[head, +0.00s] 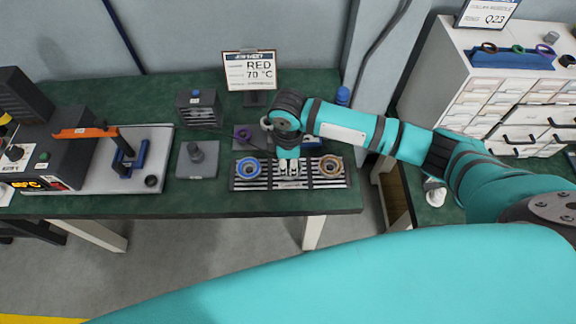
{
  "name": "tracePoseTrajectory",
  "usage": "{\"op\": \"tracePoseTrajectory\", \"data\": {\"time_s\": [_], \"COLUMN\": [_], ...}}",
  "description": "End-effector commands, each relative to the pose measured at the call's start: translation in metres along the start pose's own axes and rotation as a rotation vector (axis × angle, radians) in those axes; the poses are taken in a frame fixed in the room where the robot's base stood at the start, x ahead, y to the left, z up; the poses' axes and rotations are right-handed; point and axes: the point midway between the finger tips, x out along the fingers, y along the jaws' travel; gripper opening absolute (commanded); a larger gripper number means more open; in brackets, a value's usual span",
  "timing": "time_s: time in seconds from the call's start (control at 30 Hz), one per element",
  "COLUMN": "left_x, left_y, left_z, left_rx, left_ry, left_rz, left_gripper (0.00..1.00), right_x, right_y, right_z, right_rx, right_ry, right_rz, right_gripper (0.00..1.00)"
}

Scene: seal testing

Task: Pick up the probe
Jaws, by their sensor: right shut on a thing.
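My right gripper (288,167) reaches in from the right and points down over the striped metal rack (240,184) on the green bench. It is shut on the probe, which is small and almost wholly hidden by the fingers. A thin dark cable runs from the small dark meter box (197,109) towards the gripper. A blue ring (249,167) lies on the rack left of the gripper, and a brown ring (330,166) lies right of it. My left gripper is not in view.
A sign (250,72) reading RED 70 °C stands behind the rack. A grey block with a knob (196,158) sits to the left. Further left is a machine with an orange handle (86,132). A white drawer cabinet (455,75) stands at the right.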

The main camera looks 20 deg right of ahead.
Motion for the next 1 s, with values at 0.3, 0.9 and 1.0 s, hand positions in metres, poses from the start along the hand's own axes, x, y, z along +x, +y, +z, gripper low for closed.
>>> {"op": "tracePoseTrajectory", "data": {"time_s": [0.3,0.9,1.0], "left_x": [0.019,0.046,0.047], "left_y": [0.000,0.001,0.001], "left_z": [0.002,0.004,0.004], "left_rx": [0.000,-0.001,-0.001], "left_ry": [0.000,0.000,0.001], "left_rz": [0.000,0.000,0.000], "left_gripper": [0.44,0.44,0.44], "right_x": [-0.024,-0.038,-0.039], "right_y": [-0.022,-0.110,-0.113], "right_z": [-0.022,-0.109,-0.112], "right_rx": [-0.007,-0.002,0.000], "right_ry": [0.005,0.003,0.001], "right_rz": [-0.002,-0.001,0.000], "right_gripper": [0.00,0.00,0.00]}}
